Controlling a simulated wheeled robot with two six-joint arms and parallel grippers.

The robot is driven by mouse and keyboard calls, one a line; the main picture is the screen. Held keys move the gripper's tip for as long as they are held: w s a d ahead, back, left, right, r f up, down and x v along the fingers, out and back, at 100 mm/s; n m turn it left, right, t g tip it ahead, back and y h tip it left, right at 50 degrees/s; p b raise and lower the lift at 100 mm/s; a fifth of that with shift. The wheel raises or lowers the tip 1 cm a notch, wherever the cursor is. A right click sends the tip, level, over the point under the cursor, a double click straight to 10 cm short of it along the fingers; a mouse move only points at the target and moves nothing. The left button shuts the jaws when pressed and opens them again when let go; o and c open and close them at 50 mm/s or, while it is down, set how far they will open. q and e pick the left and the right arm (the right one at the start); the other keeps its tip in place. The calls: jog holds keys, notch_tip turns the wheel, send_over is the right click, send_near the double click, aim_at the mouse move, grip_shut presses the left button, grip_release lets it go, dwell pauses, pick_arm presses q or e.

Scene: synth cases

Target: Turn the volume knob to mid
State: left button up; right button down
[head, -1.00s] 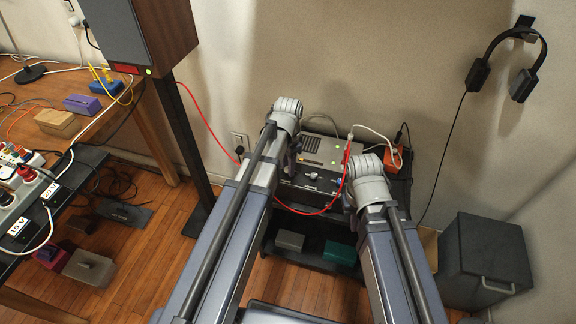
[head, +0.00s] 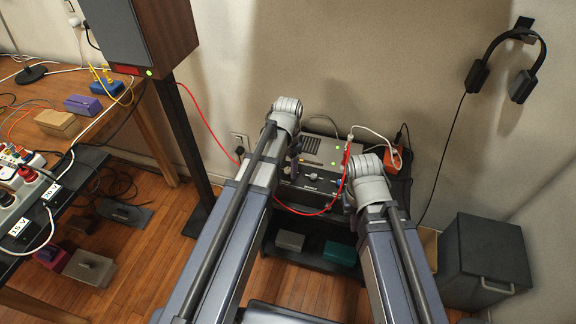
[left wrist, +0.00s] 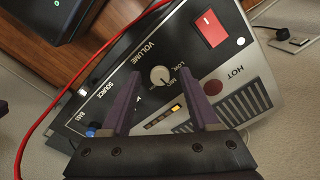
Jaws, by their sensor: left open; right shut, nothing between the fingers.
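The volume knob (left wrist: 160,76) is a small pale round knob on the dark front panel of the amplifier (head: 322,147). In the left wrist view, labels VOLUME, LOW and MID stand around it; I cannot tell exactly where its pointer is. My left gripper (left wrist: 159,80) is open, with its two purple-grey fingers pointing at the knob, one tip to each side in the picture. I cannot tell whether they touch it. In the head view the left gripper (head: 294,155) is at the amplifier's front.
A red cable (head: 311,213) hangs across the amplifier's front. A lower shelf holds a grey box (head: 290,240) and a green box (head: 340,254). A dark bin (head: 485,262) stands right.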

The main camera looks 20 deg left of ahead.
aim_at(288, 169)
pick_arm(q)
notch_tip(288, 169, up, 8)
jog(key=p, duration=0.7)
jog(key=shift+f, duration=0.25)
jog(key=shift+f, duration=0.1)
jog(key=s+d+r+n+p, duration=0.2)
jog(key=s+d+r+p, duration=0.2)
jog(key=s, duration=0.3)
jog(key=s+d+r+n+y+p, duration=0.1)
jog(key=s+d+r+n+p, duration=0.1)
jog(key=s+d+r+p, duration=0.2)
jog(key=s+d, duration=0.2)
jog(key=s, duration=0.2)
jog(key=shift+d+r, duration=0.2)
jog(key=shift+d, duration=0.2)
